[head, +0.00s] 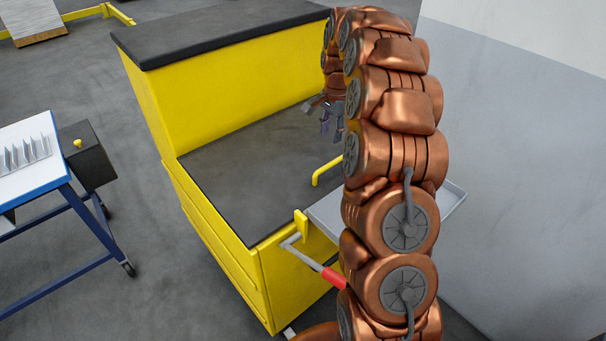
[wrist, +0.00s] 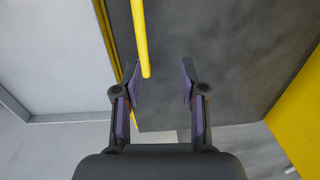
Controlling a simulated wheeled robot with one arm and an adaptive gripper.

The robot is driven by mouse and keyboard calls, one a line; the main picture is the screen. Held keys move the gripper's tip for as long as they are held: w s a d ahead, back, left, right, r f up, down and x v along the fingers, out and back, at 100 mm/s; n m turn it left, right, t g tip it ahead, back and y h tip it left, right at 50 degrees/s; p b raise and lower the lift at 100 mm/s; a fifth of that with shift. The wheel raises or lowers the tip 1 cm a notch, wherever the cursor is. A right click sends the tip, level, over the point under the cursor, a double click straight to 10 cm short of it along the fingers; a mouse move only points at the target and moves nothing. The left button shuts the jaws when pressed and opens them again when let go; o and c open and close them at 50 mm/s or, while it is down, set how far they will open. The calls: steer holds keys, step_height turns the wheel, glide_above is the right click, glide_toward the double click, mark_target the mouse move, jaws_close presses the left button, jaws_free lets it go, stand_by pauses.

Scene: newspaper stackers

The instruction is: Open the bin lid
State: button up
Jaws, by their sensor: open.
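The yellow bin (head: 155,100) stands in the middle of the head view. A dark grey flat panel, apparently the lid (head: 240,170), lies across its lower front section. A yellow bar handle (head: 316,178) rises from the panel's right part, partly hidden by my arm. My gripper (head: 329,113) is over the panel, small and partly hidden behind my arm. In the wrist view my gripper (wrist: 161,84) is open and empty. The yellow handle (wrist: 140,38) comes down from the top, its end near the left finger. Contact cannot be told.
A crank with a red grip (head: 333,277) sticks out from the bin's front side. A grey side tray (head: 452,202) is behind my arm. A grey wall (head: 520,170) closes the right. A blue-legged table (head: 70,195) stands left, with open floor between.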

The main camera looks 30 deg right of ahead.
mark_target(335, 161)
steer(key=shift+t, duration=0.4)
steer(key=f, duration=0.2)
steer(key=s+f, duration=0.1)
steer(key=f, duration=0.1)
steer(key=s+f, duration=0.1)
steer(key=f, duration=0.1)
steer(key=shift+d+p, duration=0.3)
steer(key=shift+s+f+t, duration=0.2)
steer(key=shift+f, duration=0.45)
steer(key=shift+s+f+t, duration=0.15)
steer(key=shift+f+t, duration=0.05)
steer(key=shift+f, duration=0.45)
step_height(335, 161, up, 8)
steer(key=s+b, duration=0.2)
steer(key=b, duration=0.1)
steer(key=s+a+r+n+g+p, duration=0.1)
steer(key=s+a+r+n, duration=0.2)
steer(key=s+a, duration=0.3)
steer(key=s+a+r+n+p, duration=0.1)
steer(key=s+a+r+n, duration=0.2)
steer(key=a, duration=0.8)
steer(key=shift+s+a+n+g+y, duration=0.15)
steer(key=shift+s+n+g+y, duration=0.25)
steer(key=shift+s+n, duration=1.05)
steer(key=shift+s+m, duration=0.45)
